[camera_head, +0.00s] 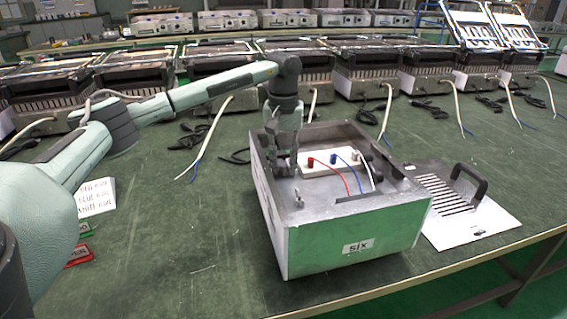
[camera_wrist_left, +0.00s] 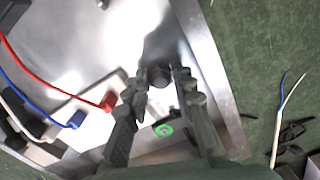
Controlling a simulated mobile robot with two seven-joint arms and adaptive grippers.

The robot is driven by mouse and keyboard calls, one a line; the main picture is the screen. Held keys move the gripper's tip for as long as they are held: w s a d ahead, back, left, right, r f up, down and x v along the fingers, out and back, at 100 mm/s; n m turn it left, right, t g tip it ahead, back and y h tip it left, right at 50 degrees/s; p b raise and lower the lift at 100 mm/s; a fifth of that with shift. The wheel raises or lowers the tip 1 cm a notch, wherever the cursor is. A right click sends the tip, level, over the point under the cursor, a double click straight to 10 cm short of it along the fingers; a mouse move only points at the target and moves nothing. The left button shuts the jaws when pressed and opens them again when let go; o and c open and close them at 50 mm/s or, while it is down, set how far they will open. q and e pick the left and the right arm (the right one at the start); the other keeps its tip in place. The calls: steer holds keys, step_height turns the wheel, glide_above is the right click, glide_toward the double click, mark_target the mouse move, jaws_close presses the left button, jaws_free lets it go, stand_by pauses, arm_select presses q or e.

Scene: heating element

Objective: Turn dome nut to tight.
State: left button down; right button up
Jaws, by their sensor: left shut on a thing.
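My left gripper (camera_head: 284,172) reaches down into the open metal box (camera_head: 352,247), at its far left corner. In the left wrist view, its two fingertips (camera_wrist_left: 161,78) stand on either side of a small dark round part, which looks like the dome nut (camera_wrist_left: 157,75). The gripper is shut on this nut. Its thread and how tightly it sits cannot be made out. In the head view the gripper hides the nut. My right gripper is in neither view.
Inside the box, a white terminal block (camera_head: 322,170) carries red, blue and white wires close to my gripper. A metal cover with a black handle (camera_head: 468,182) lies to the right. Heaters line the table's back.

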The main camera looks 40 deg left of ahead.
mark_target(284, 169)
arm_select(q)
steer(key=c, duration=1.3)
jaws_free()
step_height(284, 169, up, 12)
steer(key=shift+r, duration=0.1)
